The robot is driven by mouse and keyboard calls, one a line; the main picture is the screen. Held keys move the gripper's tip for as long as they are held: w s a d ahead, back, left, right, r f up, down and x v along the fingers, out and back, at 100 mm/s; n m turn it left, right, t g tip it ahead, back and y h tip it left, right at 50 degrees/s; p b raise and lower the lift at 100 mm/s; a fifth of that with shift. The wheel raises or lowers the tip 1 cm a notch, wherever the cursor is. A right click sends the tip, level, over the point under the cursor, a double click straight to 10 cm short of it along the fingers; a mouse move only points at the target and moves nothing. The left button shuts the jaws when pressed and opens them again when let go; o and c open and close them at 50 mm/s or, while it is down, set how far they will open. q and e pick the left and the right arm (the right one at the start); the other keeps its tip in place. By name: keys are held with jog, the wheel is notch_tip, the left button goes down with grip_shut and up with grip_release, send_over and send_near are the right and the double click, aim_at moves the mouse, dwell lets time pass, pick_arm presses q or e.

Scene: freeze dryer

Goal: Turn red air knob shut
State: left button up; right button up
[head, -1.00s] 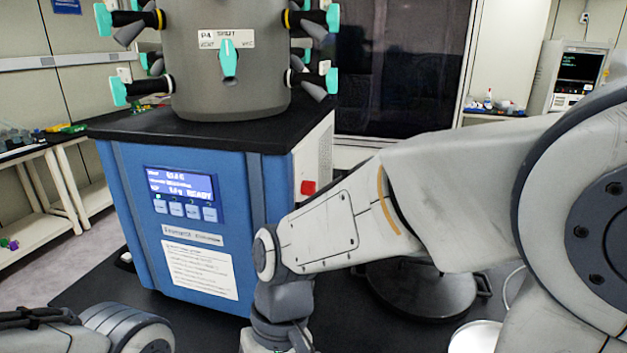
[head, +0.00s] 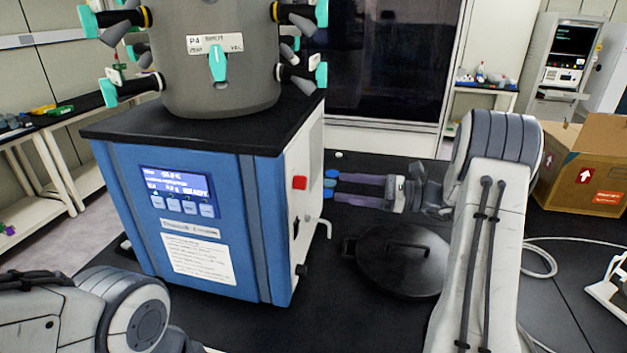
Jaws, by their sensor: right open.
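The red knob (head: 299,182) sits on the white right side panel of the blue freeze dryer (head: 210,240), near its front edge. It looks like a small red block from here; its turn angle cannot be told. My right gripper (head: 331,184) is to the right of the knob at about the same height in the picture. Its purple fingers with blue tips point left toward the panel, spread apart with nothing between them. A gap shows between the fingertips and the knob. My left arm shows at the lower left, but its gripper is out of view.
A small metal fitting (head: 308,218) and a dark knob (head: 301,270) sit lower on the same panel. A round black lid (head: 400,262) lies on the dark bench below my right gripper. A cardboard box (head: 585,165) stands at the right. A grey drum (head: 220,75) with teal-handled valves tops the dryer.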

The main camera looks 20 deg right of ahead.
aim_at(306, 183)
jog(key=p+x, duration=0.2)
jog(key=x, duration=0.5)
jog(key=shift+w+a+r, duration=0.1)
jog(key=shift+a, duration=0.15)
jog(key=shift+w+a, duration=0.35)
jog(key=shift+a, duration=0.15)
grip_shut()
